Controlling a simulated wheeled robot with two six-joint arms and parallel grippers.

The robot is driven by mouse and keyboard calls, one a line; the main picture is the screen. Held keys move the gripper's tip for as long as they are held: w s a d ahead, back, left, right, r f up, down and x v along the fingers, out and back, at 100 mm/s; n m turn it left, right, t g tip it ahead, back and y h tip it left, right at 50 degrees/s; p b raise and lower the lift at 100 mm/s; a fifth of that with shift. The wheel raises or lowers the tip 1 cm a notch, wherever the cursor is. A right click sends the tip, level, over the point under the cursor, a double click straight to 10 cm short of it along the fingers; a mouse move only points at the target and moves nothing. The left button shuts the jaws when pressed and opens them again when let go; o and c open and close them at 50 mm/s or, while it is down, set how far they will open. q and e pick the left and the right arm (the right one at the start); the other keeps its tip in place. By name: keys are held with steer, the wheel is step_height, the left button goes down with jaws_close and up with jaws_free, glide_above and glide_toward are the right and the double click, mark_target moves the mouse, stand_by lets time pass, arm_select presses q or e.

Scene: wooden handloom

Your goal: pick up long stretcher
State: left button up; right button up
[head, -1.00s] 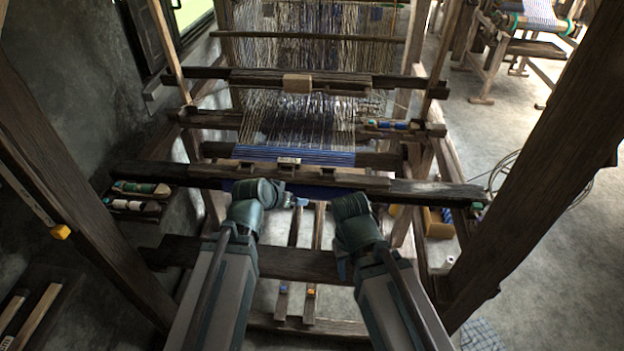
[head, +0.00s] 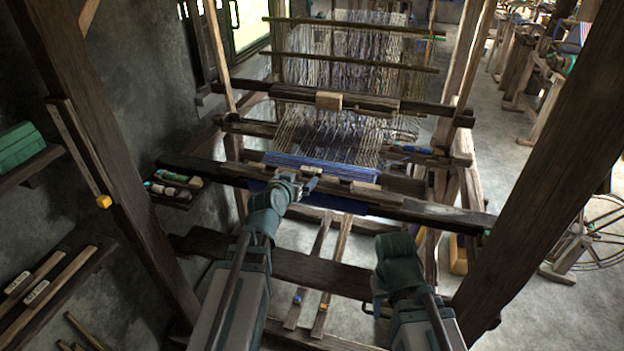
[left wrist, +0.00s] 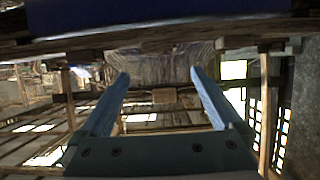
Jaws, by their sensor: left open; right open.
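Two pale wooden sticks with white labels lie side by side on a dark shelf at the left of the head view. I take them for stretchers; the right-hand stick (head: 61,278) looks longer than the left-hand stick (head: 33,272). The labels are too small to read. My left gripper (head: 312,184) is over the front beam by the blue cloth, well right of the sticks. In the left wrist view its two fingers (left wrist: 158,78) are apart with nothing between them. My right gripper (head: 376,305) hangs low in front of the loom, open, its fingers barely visible.
The loom's front beam (head: 430,212) and blue cloth (head: 320,170) lie ahead. A left post (head: 110,130) stands between the shelf (head: 85,273) and my arms. A small tray with spools (head: 175,185) and a green box (head: 20,145) are also at left.

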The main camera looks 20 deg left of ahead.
arm_select(q)
steer(key=b, duration=0.2)
glide_toward(311, 169)
steer(key=x, duration=0.3)
steer(key=shift+w+a, duration=0.1)
steer(key=shift+a, duration=0.05)
steer(key=shift+b+x, duration=0.95)
steer(key=shift+x, duration=1.65)
steer(key=shift+f, duration=0.15)
steer(key=c, duration=1.3)
step_height(311, 169, up, 10)
steer(key=p, duration=1)
